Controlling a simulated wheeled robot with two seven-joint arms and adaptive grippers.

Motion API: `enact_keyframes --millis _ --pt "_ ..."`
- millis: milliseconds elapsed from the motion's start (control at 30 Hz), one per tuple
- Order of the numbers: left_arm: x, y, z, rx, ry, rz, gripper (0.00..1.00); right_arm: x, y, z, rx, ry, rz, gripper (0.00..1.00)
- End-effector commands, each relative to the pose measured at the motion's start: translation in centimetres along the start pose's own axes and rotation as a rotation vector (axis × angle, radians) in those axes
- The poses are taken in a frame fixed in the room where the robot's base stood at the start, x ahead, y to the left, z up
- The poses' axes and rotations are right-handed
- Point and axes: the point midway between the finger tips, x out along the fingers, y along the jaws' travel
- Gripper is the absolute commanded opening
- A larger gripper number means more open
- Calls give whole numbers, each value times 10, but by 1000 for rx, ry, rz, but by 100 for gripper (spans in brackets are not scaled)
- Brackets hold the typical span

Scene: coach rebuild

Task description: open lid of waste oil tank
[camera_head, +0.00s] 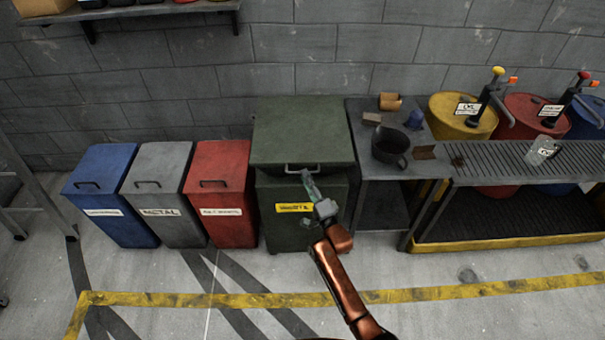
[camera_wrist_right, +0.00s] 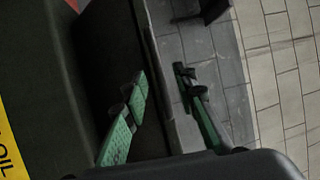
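The waste oil tank (camera_head: 335,205) is a dark green box with a yellow label, standing between the red bin and the workbench. Its green lid (camera_head: 300,130) has a metal handle (camera_head: 290,169) at the front edge. A dark band shows under that edge; I cannot tell whether the lid is slightly raised. My right gripper (camera_head: 308,181) is at the handle, coming from the front. In the right wrist view its two green fingers (camera_wrist_right: 160,88) stand apart, with the lid's edge between or behind them. Contact with the handle is not clear. My left gripper is not in view.
Blue (camera_head: 105,185), grey (camera_head: 160,185) and red (camera_head: 218,185) bins stand close on the left. A workbench (camera_head: 385,165) with a dark pot (camera_head: 390,150) is at the right, beside a drum rack (camera_head: 530,165). The block wall is behind; the floor in front is clear.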

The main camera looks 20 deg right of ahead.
Motion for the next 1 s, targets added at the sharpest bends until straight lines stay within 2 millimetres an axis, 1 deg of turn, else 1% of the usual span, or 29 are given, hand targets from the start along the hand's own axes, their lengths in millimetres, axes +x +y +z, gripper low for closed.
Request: enact_keyframes --millis 33,100,200,333,567,933,1000 --pt "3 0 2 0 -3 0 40 8 2 0 0 0 0 26" --pt "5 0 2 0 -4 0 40 17 2 0 -1 0 1 26" --pt "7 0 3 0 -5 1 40 26 2 1 -1 -1 2 26" --pt "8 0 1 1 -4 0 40 31 2 0 -1 0 2 26" --pt "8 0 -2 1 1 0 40 32 1 0 -1 0 2 26" --pt "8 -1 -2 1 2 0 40 32 1 0 -2 0 3 1" --pt "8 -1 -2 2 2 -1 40 32 1 0 -2 0 3 0"
